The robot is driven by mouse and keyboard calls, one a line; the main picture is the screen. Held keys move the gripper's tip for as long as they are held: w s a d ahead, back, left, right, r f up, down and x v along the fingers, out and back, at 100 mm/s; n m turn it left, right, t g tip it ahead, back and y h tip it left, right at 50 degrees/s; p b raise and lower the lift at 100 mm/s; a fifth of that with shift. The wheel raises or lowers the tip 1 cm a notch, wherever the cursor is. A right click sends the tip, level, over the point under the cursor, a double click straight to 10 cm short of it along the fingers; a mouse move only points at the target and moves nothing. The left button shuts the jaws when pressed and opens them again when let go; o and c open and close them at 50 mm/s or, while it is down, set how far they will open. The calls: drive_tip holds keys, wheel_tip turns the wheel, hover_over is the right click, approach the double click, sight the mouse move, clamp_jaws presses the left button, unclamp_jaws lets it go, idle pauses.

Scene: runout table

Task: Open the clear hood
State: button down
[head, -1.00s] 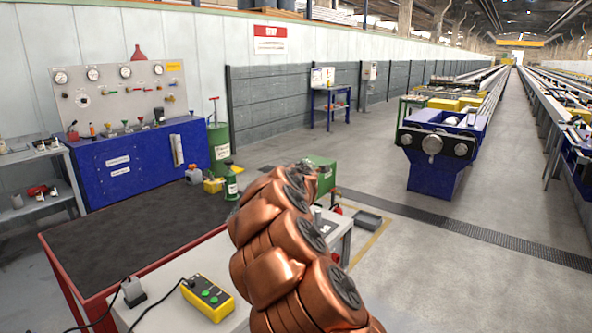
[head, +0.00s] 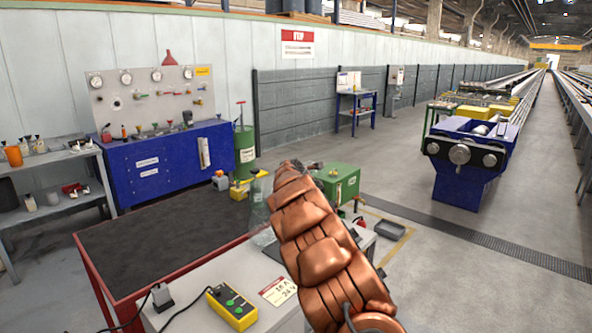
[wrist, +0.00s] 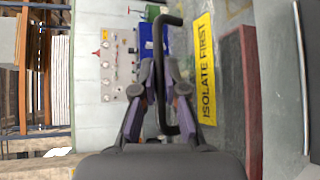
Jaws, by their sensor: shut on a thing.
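My gripper (wrist: 160,66) is shut on the black bar handle (wrist: 161,112) of the clear hood in the wrist view. The bar runs upright in that picture between the two fingers, its ends bent to the right. The see-through hood panel lies right of the handle and bears a yellow "ISOLATE FIRST" label (wrist: 206,75). In the head view, part of the clear hood (head: 257,200) shows as a faint pane left of my copper-coloured arm. My arm hides the gripper, the handle and most of the hood there.
A white bench (head: 200,286) carries a yellow button box (head: 231,308) and a "16 A 24 V" card (head: 278,291). A dark-topped red table (head: 160,240) stands left of it. A green box (head: 340,182) is behind my arm.

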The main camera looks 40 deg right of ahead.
drive_tip(key=shift+w+r, duration=0.3)
drive_tip(key=shift+w, duration=0.25)
drive_tip(key=c, duration=1.5)
unclamp_jaws()
drive_tip(key=shift+s+a, duration=0.15)
drive_tip(key=shift+s+a, duration=0.15)
drive_tip(key=v, duration=1.1)
drive_tip(key=shift+s, duration=0.15)
